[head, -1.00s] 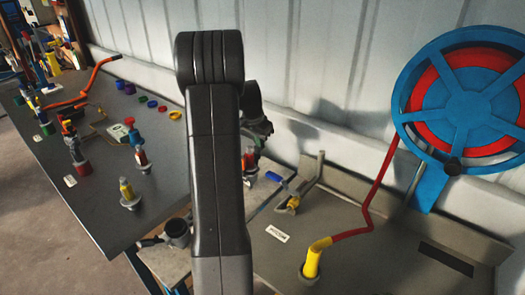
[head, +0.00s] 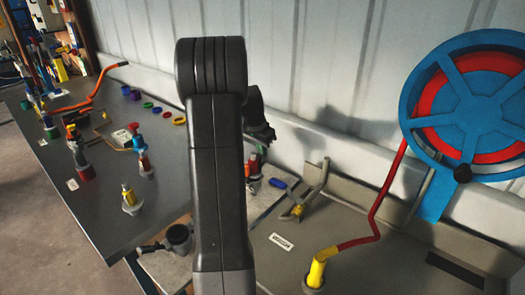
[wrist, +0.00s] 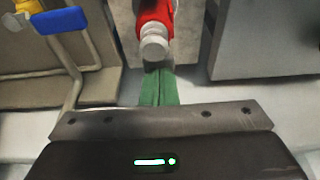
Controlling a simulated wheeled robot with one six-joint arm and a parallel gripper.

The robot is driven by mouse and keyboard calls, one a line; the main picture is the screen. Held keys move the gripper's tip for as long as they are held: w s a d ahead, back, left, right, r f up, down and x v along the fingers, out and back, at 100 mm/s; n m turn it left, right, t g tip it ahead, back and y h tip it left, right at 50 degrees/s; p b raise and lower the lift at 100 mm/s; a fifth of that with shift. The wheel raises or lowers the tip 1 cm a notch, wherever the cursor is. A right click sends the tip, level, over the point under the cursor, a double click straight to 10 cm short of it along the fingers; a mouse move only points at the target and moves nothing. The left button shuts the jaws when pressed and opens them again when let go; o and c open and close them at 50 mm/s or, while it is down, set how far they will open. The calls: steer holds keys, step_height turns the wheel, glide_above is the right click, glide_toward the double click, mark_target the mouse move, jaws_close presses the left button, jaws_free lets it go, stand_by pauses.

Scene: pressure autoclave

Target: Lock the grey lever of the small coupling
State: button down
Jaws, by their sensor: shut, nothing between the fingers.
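My gripper shows in the wrist view as a dark palm with a grey bar and two green strips side by side, which look like its closed fingers (wrist: 158,74). They hold nothing. In the head view my gripper (head: 260,130) is partly hidden behind my arm. Just beyond the fingertips in the wrist view is a red coupling (wrist: 155,12) with a rounded grey end (wrist: 154,42); I cannot tell whether they touch. It may be the small coupling; a grey lever on it is not clearly seen. In the head view a red fitting (head: 253,160) stands below the gripper, partly hidden.
A blue handle (wrist: 62,20) on a bent grey rod lies left in the wrist view. A yellow fitting with a red hose (head: 317,270) and a blue-red reel (head: 470,100) are at right. The dark table (head: 100,215) at left holds several fittings.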

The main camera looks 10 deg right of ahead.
steer(key=v, duration=1.3)
steer(key=shift+r, duration=0.35)
glide_above(259, 156)
step_height(259, 156, down, 8)
steer(key=shift+f, duration=0.15)
steer(key=shift+w+d+p, duration=0.3)
steer(key=shift+p, duration=0.05)
steer(key=w+d+f+g+y+p, duration=0.3)
steer(key=w+d+f+y+p, duration=0.15)
steer(key=d+f+p, duration=0.35)
steer(key=shift+w+a+r+h+b, duration=0.15)
steer(key=shift+w+r+h+b, duration=0.15)
steer(key=shift+r, duration=0.6)
steer(key=shift+w+a+r+h+b, duration=0.15)
steer(key=shift+w+r+b, duration=0.2)
steer(key=shift+r, duration=0.55)
